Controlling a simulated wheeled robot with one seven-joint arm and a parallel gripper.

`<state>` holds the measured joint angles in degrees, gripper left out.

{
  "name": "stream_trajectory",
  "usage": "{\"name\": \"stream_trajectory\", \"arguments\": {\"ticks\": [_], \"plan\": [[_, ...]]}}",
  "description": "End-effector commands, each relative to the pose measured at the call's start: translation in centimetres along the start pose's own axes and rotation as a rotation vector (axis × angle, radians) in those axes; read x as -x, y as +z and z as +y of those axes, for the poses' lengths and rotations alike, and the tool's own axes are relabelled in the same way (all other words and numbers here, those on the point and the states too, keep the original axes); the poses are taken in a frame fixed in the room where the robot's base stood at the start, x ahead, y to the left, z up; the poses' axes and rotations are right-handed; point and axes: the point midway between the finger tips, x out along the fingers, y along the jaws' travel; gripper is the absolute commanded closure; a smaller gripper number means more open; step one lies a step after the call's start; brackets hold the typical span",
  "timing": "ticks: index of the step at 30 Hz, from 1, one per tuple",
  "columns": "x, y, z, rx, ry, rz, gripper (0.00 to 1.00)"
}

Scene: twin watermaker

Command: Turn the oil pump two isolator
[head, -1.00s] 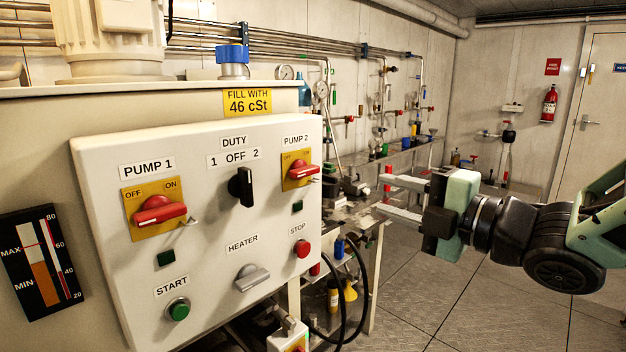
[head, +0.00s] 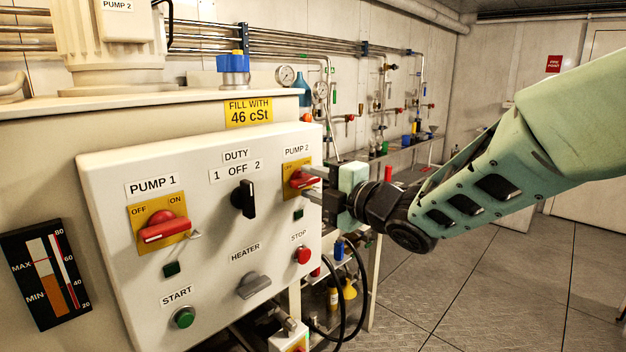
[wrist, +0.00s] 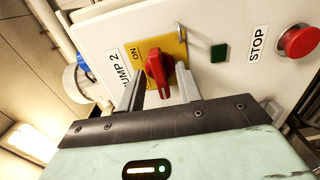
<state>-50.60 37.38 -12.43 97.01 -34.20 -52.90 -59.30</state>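The pump 2 isolator (head: 302,179) is a red rotary handle on a yellow plate, at the upper right of the white control panel (head: 215,265). In the wrist view the red handle (wrist: 158,70) sits between and just beyond my open fingers, with the yellow plate behind it. My gripper (head: 308,183) reaches in from the right, its fingertips close to the handle. In the wrist view my gripper (wrist: 160,92) shows a gap on both sides of the handle. Whether a fingertip touches it is unclear. The plate is partly hidden by the handle and fingers.
The pump 1 isolator (head: 166,228), black duty switch (head: 244,198), grey heater knob (head: 254,284), green start button (head: 183,318) and red stop button (head: 303,255) share the panel. A small metal tab (wrist: 182,84) stands beside the handle. Open floor (head: 480,280) lies to the right.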

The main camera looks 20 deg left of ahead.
Motion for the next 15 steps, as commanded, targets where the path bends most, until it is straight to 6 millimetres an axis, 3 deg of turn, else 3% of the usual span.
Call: {"name": "stream_trajectory", "arguments": {"ticks": [10,13,14,15], "plan": [[-0.36,0.00,-0.05,-0.001,0.000,0.000,0.65],[-0.35,0.00,-0.05,0.000,0.000,0.000,0.93],[-0.35,0.00,-0.05,0.000,0.000,0.000,1.00],[-0.34,0.01,-0.05,0.000,0.000,-0.001,1.00]]}}
